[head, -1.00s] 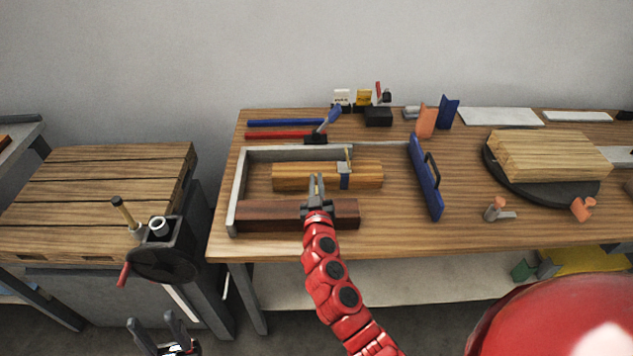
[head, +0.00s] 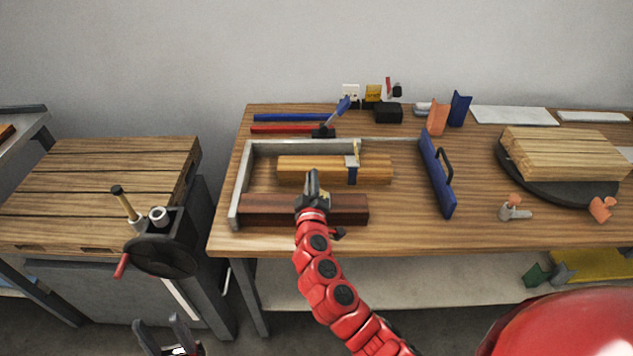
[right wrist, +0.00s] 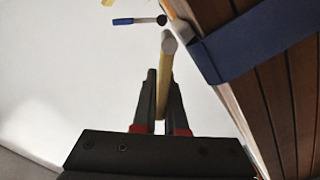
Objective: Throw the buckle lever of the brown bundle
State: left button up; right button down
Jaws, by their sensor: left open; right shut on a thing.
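The brown bundle (head: 270,207) lies along the front of a grey-walled tray (head: 237,190) on the bench. In the right wrist view, its dark slats (right wrist: 285,100) and blue strap (right wrist: 255,45) fill the right side. My right gripper (head: 312,175) is over the bundle's middle and hides the strap in the head view. In the right wrist view, it is shut on a pale rod-like buckle lever (right wrist: 164,85), whose round end shows beyond the fingers. A lighter wood bundle (head: 310,170) with a blue strap lies behind it. My left gripper (head: 161,322) is open and empty, low at left.
A blue panel with a handle (head: 437,175) stands at the tray's right end. Blue and red bars (head: 290,118) lie behind the tray. A board stack (head: 560,152) rests on a dark disc at right. A side table (head: 90,190) with a crank device (head: 160,250) stands at left.

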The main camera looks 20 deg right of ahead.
jog(key=n, duration=0.1)
jog(key=f+n+b, duration=0.1)
jog(key=shift+w+a+f+n, duration=0.1)
jog(key=shift+a+f+n, duration=0.1)
jog(key=shift+a+n, duration=0.15)
jog(key=shift+a+f+n+b, duration=0.15)
jog(key=shift+f+n+b, duration=0.1)
jog(key=shift+n, duration=0.45)
jog(key=shift+a+f+n+b, duration=0.15)
jog(key=shift+f+n+b, duration=0.1)
jog(key=shift+n, duration=0.4)
jog(key=c, duration=1)
grip_release()
jog(key=shift+f, duration=0.1)
jog(key=shift+o, duration=0.2)
